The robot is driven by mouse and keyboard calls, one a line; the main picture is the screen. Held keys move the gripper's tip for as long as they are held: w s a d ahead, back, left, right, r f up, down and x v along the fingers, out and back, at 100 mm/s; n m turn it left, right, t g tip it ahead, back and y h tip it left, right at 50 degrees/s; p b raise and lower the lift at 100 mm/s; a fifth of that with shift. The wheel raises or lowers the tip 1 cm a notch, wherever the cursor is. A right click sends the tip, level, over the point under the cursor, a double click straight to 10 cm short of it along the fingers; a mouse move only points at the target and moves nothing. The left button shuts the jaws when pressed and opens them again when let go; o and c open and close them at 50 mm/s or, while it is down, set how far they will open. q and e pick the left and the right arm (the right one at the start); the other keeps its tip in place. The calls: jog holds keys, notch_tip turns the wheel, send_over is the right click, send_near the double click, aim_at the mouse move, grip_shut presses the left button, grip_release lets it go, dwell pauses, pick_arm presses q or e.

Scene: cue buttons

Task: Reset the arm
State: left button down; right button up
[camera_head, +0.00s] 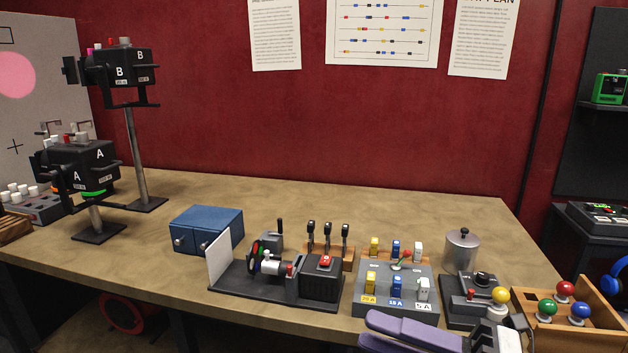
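My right gripper (365,331) is at the bottom edge of the head view, right of the middle. Its two long purple fingers point left, with a gap between them and nothing seen in it, so it looks open. It is in front of the grey panel with coloured switches (397,290), close to the table's front edge. The lower finger and part of the wrist are cut off by the frame. My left gripper is not in view.
The table's back middle is clear.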

jog(key=d+f+m+t+h, duration=0.3)
jog(key=f+m+h, duration=0.1)
jog(key=f+m, duration=0.35)
jog(key=w+d+f+m+t+h, duration=0.1)
jog(key=d+f+m+t+h, duration=0.15)
jog(key=f+m+h, duration=0.45)
jog(key=d+f+m+t+h, duration=0.2)
jog(key=f+m+t, duration=0.3)
jog(key=m, duration=0.4)
jog(key=s+f+m+g+h, duration=0.3)
jog(key=s+f+m+g, duration=0.5)
jog(key=s+f, duration=0.9)
notch_tip(320, 180, down, 4)
jog(key=shift+a+r+g, duration=0.15)
jog(key=shift+r+g, duration=0.1)
jog(key=shift+g, duration=0.2)
jog(key=shift+o, duration=0.4)
jog(key=shift+w, duration=0.1)
